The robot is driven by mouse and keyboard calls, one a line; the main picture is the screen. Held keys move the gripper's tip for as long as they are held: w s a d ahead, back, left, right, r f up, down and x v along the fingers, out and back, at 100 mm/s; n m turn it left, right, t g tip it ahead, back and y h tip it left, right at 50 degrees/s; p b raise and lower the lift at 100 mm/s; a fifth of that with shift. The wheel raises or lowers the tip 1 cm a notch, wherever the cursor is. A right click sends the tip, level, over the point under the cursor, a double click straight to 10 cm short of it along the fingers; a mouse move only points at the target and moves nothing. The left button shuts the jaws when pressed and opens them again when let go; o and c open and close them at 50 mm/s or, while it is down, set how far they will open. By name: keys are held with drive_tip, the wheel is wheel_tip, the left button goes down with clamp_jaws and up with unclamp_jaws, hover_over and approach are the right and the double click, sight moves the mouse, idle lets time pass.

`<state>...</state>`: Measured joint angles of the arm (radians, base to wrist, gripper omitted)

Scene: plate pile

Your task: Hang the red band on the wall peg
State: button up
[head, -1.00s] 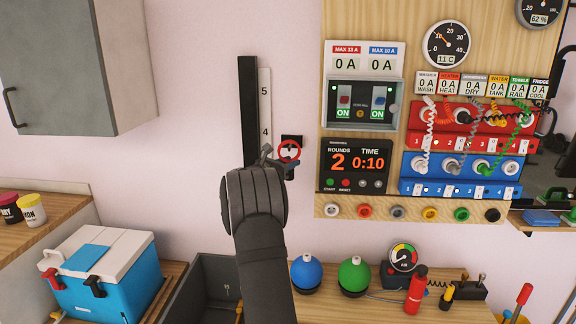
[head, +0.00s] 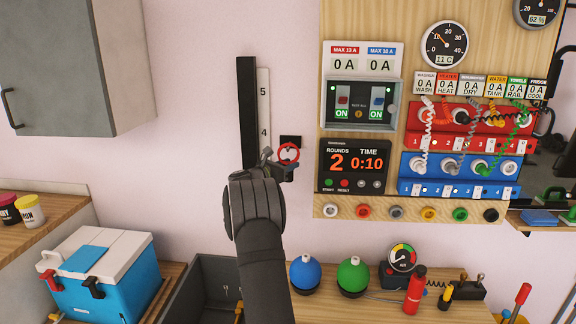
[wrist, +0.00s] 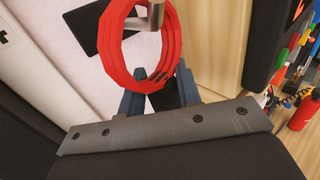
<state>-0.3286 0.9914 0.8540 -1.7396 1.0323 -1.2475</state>
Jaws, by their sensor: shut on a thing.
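The red band (wrist: 112,48) is a coiled loop held upright in front of the wall. It also shows in the head view (head: 297,154), just below a small black wall plate (head: 291,140). My gripper (wrist: 158,88) is shut on the lower part of the band, between its two blue fingers. The metal wall peg (wrist: 150,16) shows at the top of the loop in the wrist view, overlapping the band's upper part. I cannot tell for sure whether it passes through the loop. In the head view the peg is not clearly visible behind the band.
A black vertical rail (head: 247,110) with a number scale stands left of the band. A wooden panel (head: 400,25) with a timer (head: 354,166) and switches is close on the right. A blue cooler (head: 110,290) and an open grey bin (head: 205,285) are below left.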

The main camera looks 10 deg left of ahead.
idle(0.3)
drive_tip(key=o, duration=1.2)
drive_tip(key=v, duration=1.7)
drive_tip(key=shift+s+a, duration=0.1)
drive_tip(key=shift+s, duration=0.1)
drive_tip(key=shift+w, duration=0.1)
drive_tip(key=x, duration=1.7)
drive_tip(key=shift+w, duration=0.1)
drive_tip(key=shift+r, duration=0.25)
